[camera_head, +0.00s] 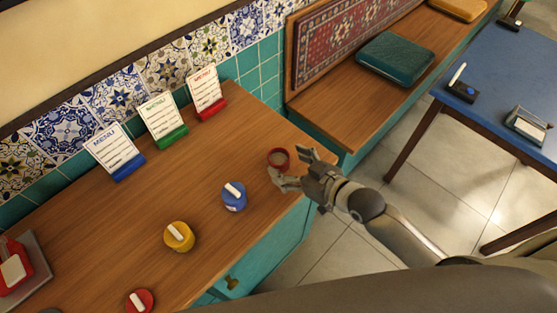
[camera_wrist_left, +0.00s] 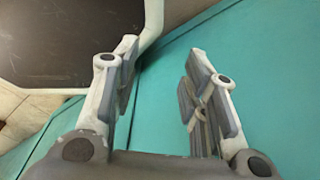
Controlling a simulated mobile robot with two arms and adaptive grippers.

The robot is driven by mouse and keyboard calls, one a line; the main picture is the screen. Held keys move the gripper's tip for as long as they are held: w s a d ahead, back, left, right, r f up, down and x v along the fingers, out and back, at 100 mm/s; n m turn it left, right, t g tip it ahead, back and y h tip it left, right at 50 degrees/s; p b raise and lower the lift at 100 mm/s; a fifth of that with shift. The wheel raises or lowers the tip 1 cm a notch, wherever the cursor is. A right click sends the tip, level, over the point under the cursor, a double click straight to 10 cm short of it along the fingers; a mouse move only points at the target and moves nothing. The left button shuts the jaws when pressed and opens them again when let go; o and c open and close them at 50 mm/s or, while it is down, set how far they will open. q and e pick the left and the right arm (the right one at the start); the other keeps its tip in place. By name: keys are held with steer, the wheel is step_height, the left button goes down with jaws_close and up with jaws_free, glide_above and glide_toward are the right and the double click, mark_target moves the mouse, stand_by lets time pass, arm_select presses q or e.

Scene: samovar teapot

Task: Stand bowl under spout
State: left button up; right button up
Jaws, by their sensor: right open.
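A small round red bowl (camera_head: 277,158) with a brownish inside stands on the wooden counter (camera_head: 130,235) near its right end. My right gripper (camera_head: 287,164) is open, with its fingers spread at the bowl's right and near sides. I cannot tell whether they touch it. My left gripper shows in the left wrist view (camera_wrist_left: 158,75), with its fingers apart and nothing between them, in front of a teal surface. No samovar or spout is clearly visible in either view.
Blue (camera_head: 234,201), yellow (camera_head: 180,240) and red (camera_head: 139,301) round containers stand on the counter. Cards in blue (camera_head: 115,150), green (camera_head: 163,118) and red (camera_head: 206,91) holders line the back. A red object (camera_head: 14,268) is at far left. A blue table (camera_head: 500,75) stands right.

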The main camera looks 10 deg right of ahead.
mark_target(272, 151)
steer(key=x, duration=0.5)
steer(key=shift+w+d+p, duration=0.15)
steer(key=shift+w+p, duration=0.05)
steer(key=shift+p, duration=0.15)
steer(key=c, duration=1.3)
steer(key=shift+r, duration=0.15)
steer(key=shift+c, duration=0.2)
steer(key=shift+r, duration=0.6)
steer(key=s+a+r+b, duration=0.1)
steer(key=s+a+r, duration=0.4)
steer(key=s+r, duration=0.6)
steer(key=shift+s+r, duration=0.3)
steer(key=shift+s, duration=0.75)
